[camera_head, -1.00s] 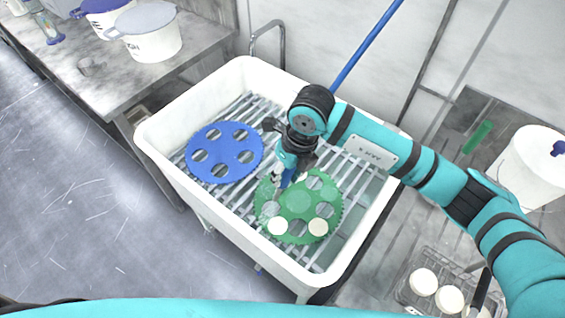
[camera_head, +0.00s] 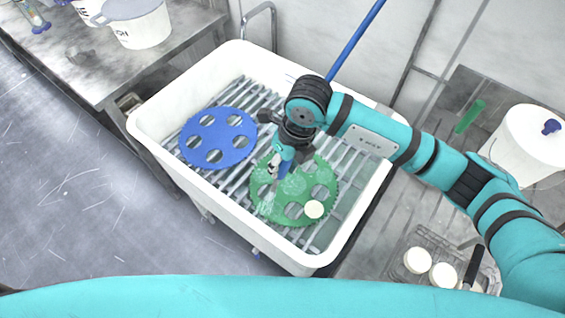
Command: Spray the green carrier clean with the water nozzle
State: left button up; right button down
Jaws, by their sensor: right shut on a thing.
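The green carrier (camera_head: 325,188), a toothed disc with several holes, lies on the slatted rack in the white sink (camera_head: 143,128). One round white patch (camera_head: 314,209) shows on its near right part. My right gripper (camera_head: 282,166) is above the carrier's far left part, shut on the water nozzle (camera_head: 285,169), a small blue piece mostly hidden by the gripper. My left gripper is out of view.
A blue toothed disc (camera_head: 218,155) lies on the rack at the left. A white bucket (camera_head: 527,145), a green-handled tool (camera_head: 470,116) and a wire rack with white discs (camera_head: 443,275) are on the right. White tubs (camera_head: 140,30) stand on the left bench.

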jog(key=d+b, duration=0.2)
jog(key=d, duration=1)
jog(key=shift+w, duration=0.25)
dwell(0.5)
jog(key=shift+d, duration=0.1)
dwell(0.5)
jog(key=w+a+b, duration=0.3)
jog(key=w+b, duration=0.1)
jog(key=w, duration=0.5)
jog(key=w+a+b, duration=0.3)
jog(key=w+b, duration=0.2)
jog(key=w, duration=0.4)
jog(key=shift+w+a, duration=0.35)
jog(key=shift+a, duration=0.05)
dwell(0.5)
jog(key=shift+r, duration=0.1)
dwell(0.7)
